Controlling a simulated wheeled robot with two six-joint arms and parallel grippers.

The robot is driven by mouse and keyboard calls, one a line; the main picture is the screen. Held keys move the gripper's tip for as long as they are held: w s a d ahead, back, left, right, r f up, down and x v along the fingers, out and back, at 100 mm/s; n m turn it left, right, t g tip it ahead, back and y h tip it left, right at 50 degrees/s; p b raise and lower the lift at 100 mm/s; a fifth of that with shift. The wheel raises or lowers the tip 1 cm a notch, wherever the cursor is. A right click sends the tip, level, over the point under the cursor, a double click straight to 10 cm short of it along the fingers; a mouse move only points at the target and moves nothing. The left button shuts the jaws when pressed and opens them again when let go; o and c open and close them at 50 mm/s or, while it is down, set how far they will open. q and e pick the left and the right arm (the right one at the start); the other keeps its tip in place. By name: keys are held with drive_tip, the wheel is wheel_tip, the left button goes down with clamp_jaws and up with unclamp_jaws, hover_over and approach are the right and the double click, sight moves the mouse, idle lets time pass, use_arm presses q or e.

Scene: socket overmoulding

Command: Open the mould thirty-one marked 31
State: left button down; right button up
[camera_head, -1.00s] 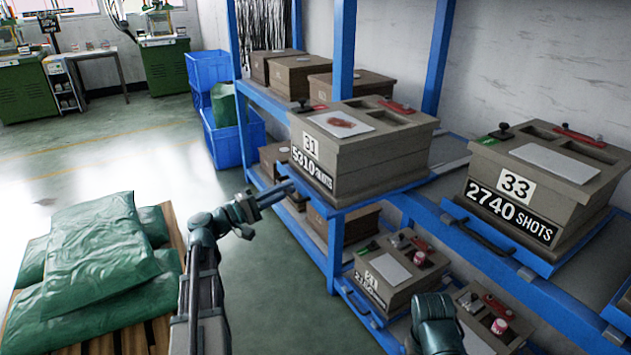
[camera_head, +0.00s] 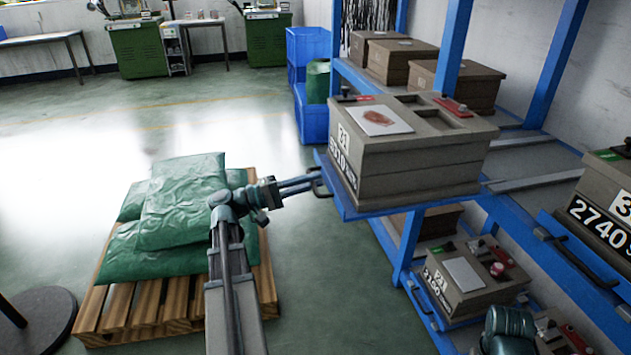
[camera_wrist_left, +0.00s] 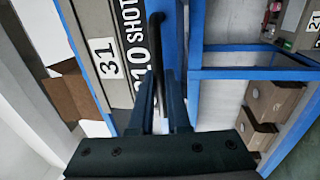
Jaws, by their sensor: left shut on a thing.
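Mould 31 (camera_head: 420,165) is a grey-brown box on a blue tray (camera_head: 405,206) at the upper shelf level. Its lid is on, with a reddish-marked sheet (camera_head: 374,119) and a red-handled part (camera_head: 451,106) on top. In the left wrist view its 31 label (camera_wrist_left: 103,50) and shot count show. My left gripper (camera_head: 308,184) is at the tray's front edge, shut on the black tray handle (camera_head: 323,184). The handle also shows between the fingers in the left wrist view (camera_wrist_left: 156,50). My right gripper's fingers are not visible.
Mould 33 (camera_head: 605,205) stands on its blue tray at the right edge. Smaller moulds (camera_head: 470,280) sit on the lower shelf. Green sacks (camera_head: 185,205) lie on a pallet (camera_head: 140,310) at the left. Blue bins (camera_head: 312,110) stand behind. Open floor lies beyond the pallet.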

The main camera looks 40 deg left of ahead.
use_arm(q)
drive_tip(key=shift+a+r, duration=0.1)
drive_tip(key=shift+a, duration=0.05)
drive_tip(key=c, duration=0.9)
unclamp_jaws()
drive_tip(key=b+v, duration=0.2)
drive_tip(key=v, duration=1.1)
drive_tip(key=shift+s+a+b, duration=0.2)
drive_tip(key=shift+s+b, duration=0.05)
drive_tip(key=shift+b, duration=0.05)
